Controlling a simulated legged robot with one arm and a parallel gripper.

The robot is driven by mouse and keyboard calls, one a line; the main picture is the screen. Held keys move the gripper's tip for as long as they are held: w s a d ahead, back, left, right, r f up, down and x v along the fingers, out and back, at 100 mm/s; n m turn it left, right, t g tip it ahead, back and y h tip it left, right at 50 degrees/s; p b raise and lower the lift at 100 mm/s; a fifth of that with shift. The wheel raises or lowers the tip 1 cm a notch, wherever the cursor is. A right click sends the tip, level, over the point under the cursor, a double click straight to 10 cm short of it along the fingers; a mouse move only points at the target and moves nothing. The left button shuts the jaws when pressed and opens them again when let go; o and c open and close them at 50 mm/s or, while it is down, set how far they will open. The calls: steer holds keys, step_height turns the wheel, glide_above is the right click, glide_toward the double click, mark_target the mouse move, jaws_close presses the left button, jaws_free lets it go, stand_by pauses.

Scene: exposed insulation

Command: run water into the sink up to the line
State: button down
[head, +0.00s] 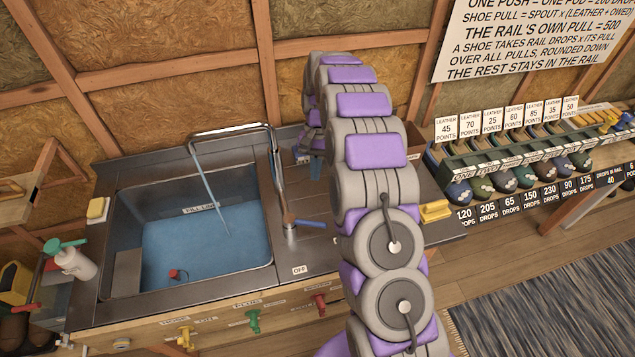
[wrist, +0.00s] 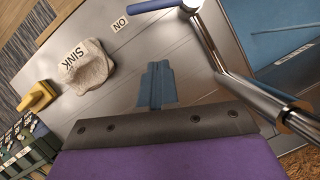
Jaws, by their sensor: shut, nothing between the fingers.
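The steel sink (head: 125,225) holds blue water (head: 190,250). A "FILL LINE" label (head: 202,208) is on its back wall, and the water surface looks close below it. A thin stream of water (head: 210,195) falls from the bent spout (head: 230,130) into the basin. The blue-handled tap lever (head: 303,222) is on the counter right of the basin; a blue handle end (wrist: 192,6) also shows in the wrist view. My gripper (wrist: 157,85) is shut and empty above the steel counter, left of the metal tap pipe.
A cloth marked "SINK" (wrist: 88,70) and a yellow object (wrist: 38,96) lie on the counter. A red plug (head: 177,274) is in the basin.

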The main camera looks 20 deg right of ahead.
mark_target(305, 223)
steer(key=s+a+f+b, duration=0.2)
steer(key=s+f, duration=0.4)
steer(key=f, duration=0.2)
steer(key=shift+s, duration=0.4)
steer(key=shift+f, duration=0.1)
